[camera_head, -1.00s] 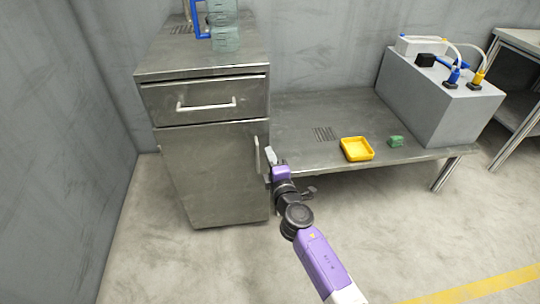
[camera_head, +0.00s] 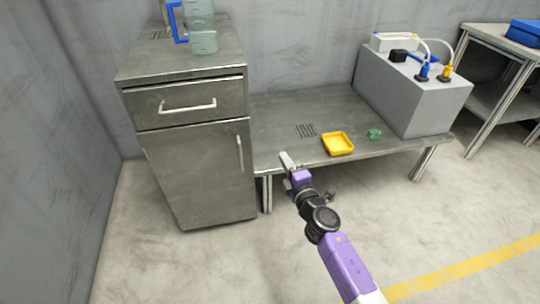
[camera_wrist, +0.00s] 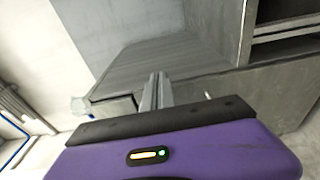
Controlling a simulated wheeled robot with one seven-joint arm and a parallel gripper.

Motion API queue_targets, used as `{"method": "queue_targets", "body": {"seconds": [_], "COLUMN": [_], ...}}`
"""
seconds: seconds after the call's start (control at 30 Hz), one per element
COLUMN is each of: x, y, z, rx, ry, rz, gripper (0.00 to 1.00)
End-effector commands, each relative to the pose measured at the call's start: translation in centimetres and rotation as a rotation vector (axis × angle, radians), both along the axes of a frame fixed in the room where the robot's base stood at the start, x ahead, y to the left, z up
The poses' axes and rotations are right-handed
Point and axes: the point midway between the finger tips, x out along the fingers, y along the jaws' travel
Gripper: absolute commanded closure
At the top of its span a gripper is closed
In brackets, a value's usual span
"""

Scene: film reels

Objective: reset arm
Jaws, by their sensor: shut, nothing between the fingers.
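My gripper (camera_head: 287,160) is shut and empty in the head view, in front of the low metal bench's front edge and to the right of the cabinet door. In the wrist view its two fingers (camera_wrist: 157,90) are together with nothing between them. My purple arm reaches up from the lower right of the head view.
A metal cabinet (camera_head: 195,180) with a shut drawer and door stands at left, with clear containers (camera_head: 203,42) on top. The low bench (camera_head: 280,115) holds a yellow tray (camera_head: 338,143), a small green block (camera_head: 374,134) and a grey box (camera_head: 415,95). The floor is clear.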

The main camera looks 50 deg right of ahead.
Motion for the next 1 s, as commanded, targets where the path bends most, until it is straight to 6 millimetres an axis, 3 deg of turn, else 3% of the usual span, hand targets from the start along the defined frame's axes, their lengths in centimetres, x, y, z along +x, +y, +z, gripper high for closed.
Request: {"method": "queue_targets", "body": {"seconds": [0.37, 0.53, 0.77, 1.0], "x": [-0.3, 0.2, -3.5, -10.3], "y": [-0.1, 1.1, 7.2, 15.2], "z": [0.0, 2.8, 4.7, 5.2], "rx": [0.018, 0.129, 0.384, 0.711], "ry": [-0.011, -0.131, -0.271, -0.331], "rz": [0.005, 0.043, 0.181, 0.314], "gripper": [1.00, 1.00, 1.00, 1.00]}}
